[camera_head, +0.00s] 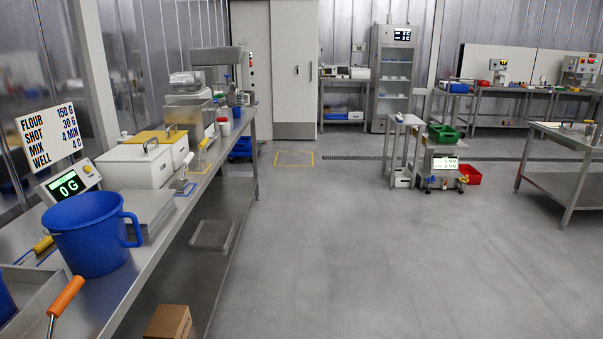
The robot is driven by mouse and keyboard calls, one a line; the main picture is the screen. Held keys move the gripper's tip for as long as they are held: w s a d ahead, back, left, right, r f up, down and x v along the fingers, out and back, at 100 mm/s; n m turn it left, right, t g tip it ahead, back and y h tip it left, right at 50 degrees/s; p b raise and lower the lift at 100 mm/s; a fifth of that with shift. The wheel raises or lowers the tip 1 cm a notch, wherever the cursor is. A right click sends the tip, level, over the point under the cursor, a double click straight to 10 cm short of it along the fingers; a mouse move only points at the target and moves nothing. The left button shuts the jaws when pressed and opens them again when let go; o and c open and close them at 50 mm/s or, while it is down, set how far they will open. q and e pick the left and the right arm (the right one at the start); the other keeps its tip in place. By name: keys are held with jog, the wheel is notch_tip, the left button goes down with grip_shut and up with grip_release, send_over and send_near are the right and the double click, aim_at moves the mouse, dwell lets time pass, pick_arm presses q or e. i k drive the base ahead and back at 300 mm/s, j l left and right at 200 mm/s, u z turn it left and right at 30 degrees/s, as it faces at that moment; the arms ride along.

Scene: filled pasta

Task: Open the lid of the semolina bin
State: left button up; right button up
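Two white bins stand side by side on the left steel bench. The nearer bin (132,168) has a white lid with a dark handle on top. The farther bin (181,152) has a yellow lid (156,136) with a handle, partly hidden by the nearer bin. Both lids appear to be on. No label is readable, so I cannot tell which is the semolina bin. Neither of my grippers is in view.
An orange-handled tool (66,297) is at the near bench edge. The grey floor (340,240) to the right is clear.

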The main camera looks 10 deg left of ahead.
aim_at(156, 132)
jog(key=i, duration=1.8)
